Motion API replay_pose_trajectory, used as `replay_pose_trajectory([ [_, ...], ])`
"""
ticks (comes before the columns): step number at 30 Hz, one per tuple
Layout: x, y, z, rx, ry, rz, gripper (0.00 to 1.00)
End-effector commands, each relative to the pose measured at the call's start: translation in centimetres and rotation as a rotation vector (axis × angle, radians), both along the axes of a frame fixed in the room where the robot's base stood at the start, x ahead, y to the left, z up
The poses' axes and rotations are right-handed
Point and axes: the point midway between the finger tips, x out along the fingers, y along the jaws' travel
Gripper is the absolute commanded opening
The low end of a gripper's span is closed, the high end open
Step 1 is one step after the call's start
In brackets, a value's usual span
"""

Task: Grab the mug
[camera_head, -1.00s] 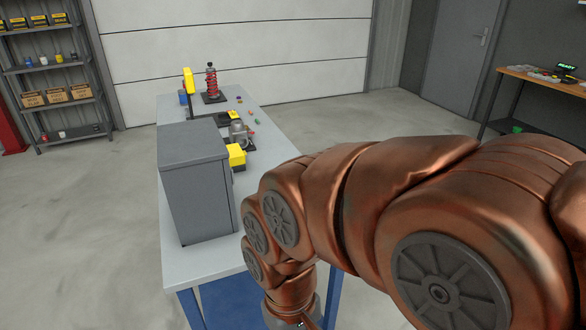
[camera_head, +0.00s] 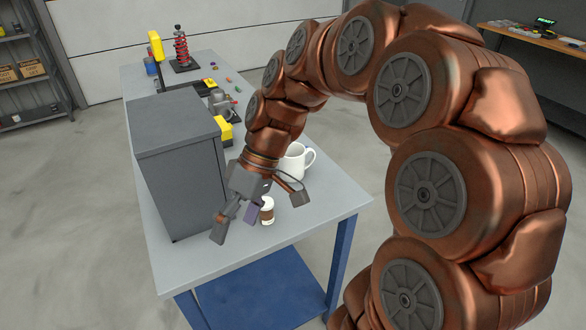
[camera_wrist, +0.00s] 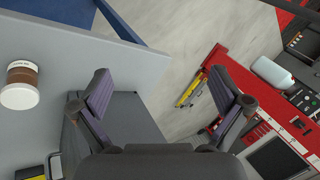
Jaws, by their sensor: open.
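The white mug (camera_head: 293,163) stands upright on the grey table, right of the grey box. My arm hides its left part, and its handle points right. I do not see the mug in the wrist view. My gripper (camera_head: 235,222) is open and empty above the table near the box, left of and nearer than the mug. Both fingers (camera_wrist: 160,88) show apart in the wrist view, with nothing between them.
The grey box (camera_head: 180,165) stands tall left of my gripper. Yellow-and-metal gear (camera_head: 222,131) and a red spring strut (camera_head: 181,48) are farther back. The table's front right corner (camera_head: 335,205) is clear. A red workbench (camera_wrist: 235,75) lies beyond in the wrist view.

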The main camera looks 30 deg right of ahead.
Motion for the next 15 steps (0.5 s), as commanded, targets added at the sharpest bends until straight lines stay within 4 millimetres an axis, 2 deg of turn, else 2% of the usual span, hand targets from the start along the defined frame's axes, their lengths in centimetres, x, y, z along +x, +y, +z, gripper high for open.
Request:
replay_pose_trajectory([
  [1,1.8,-0.8,-0.4,0.047,-0.033,0.012,1.00],
  [8,8.6,-4.9,-0.2,0.243,-0.239,0.082,1.00],
  [11,11.3,-7.7,-0.4,0.306,-0.351,0.099,1.00],
  [15,14.5,-12.6,-1.1,0.367,-0.519,0.106,1.00],
])
